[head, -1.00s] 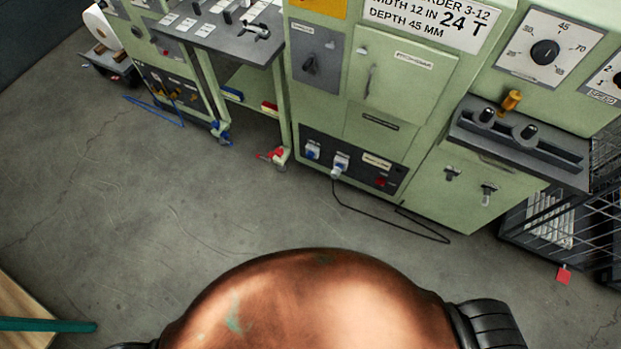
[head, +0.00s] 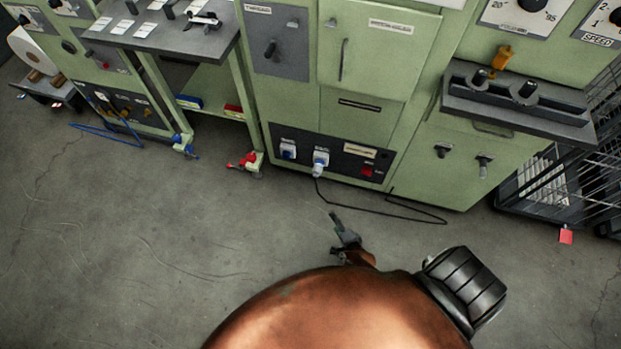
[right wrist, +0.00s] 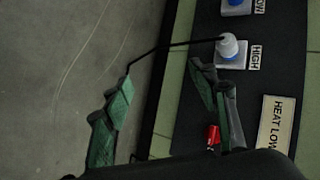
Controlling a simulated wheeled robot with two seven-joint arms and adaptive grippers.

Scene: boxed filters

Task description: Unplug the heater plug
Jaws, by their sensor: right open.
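The heater plug (head: 320,168) is white and blue and sits in the right one of two sockets on the machine's black lower panel (head: 348,163), with a black cord (head: 390,212) trailing to the floor. In the right wrist view the plug (right wrist: 228,46) is seated beside the label HIGH, just beyond my fingers. My right gripper (head: 341,232) is open and empty, in front of and below the plug in the head view. Its green-padded fingers (right wrist: 160,75) are spread wide in the wrist view, apart from the plug. My left gripper is out of view.
A second blue-and-white socket (head: 287,149) is left of the plug. A red switch (head: 367,172) is on the panel's right. A wire cage (head: 545,220) stands at the right. The floor in front is clear.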

